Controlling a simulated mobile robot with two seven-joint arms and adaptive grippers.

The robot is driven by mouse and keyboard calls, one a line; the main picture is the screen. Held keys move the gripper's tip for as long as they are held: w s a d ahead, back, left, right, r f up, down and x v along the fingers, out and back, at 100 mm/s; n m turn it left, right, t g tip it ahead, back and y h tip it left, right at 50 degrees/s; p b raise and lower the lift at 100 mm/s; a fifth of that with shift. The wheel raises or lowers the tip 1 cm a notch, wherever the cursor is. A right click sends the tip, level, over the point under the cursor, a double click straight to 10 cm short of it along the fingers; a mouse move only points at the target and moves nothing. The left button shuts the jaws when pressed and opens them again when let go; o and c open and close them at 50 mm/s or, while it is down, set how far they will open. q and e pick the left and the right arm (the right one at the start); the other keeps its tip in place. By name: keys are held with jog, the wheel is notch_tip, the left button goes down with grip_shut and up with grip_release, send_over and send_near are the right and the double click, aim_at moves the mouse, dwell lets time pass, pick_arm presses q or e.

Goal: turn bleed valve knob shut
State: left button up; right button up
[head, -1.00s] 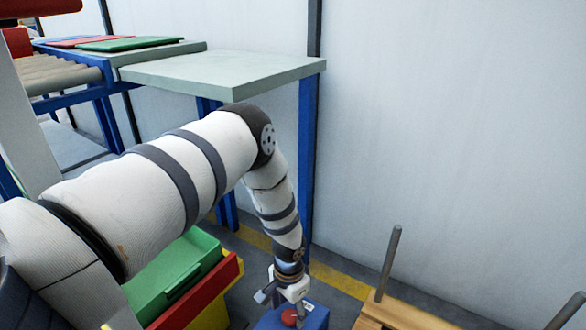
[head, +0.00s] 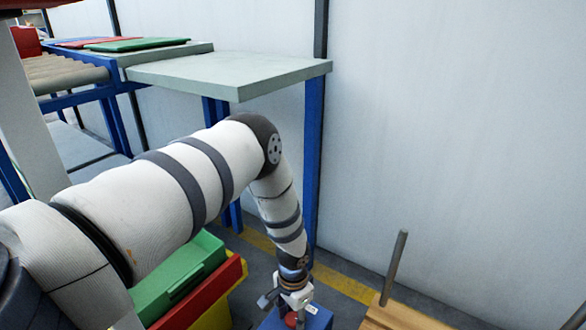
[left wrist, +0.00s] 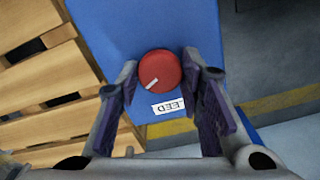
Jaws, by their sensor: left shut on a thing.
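The red round bleed valve knob (left wrist: 159,71) with a white pointer line sits on a blue box (left wrist: 180,25). The pointer slants toward the lower left in the left wrist view. A white label (left wrist: 167,106) ending in "EED" is beside the knob. My left gripper (left wrist: 160,68) is shut on the knob, one finger on each side. In the head view my left gripper (head: 291,303) is over the blue box (head: 318,318) at the bottom edge, and the knob (head: 290,319) shows partly below it. My right gripper is in neither view.
A wooden pallet (head: 395,318) with an upright metal post (head: 395,268) stands right of the box. Green (head: 180,270) and red (head: 205,295) bins are to the left. A grey-topped table (head: 230,72) stands behind, against a pale wall.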

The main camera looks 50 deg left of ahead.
pick_arm(q)
jog(key=m, duration=0.5)
jog(key=shift+m, duration=0.4)
jog(key=m, duration=1.1)
jog(key=shift+m, duration=0.3)
jog(key=m+b, duration=0.1)
jog(key=m, duration=0.4)
jog(key=shift+m, duration=0.4)
jog(key=o, duration=1.2)
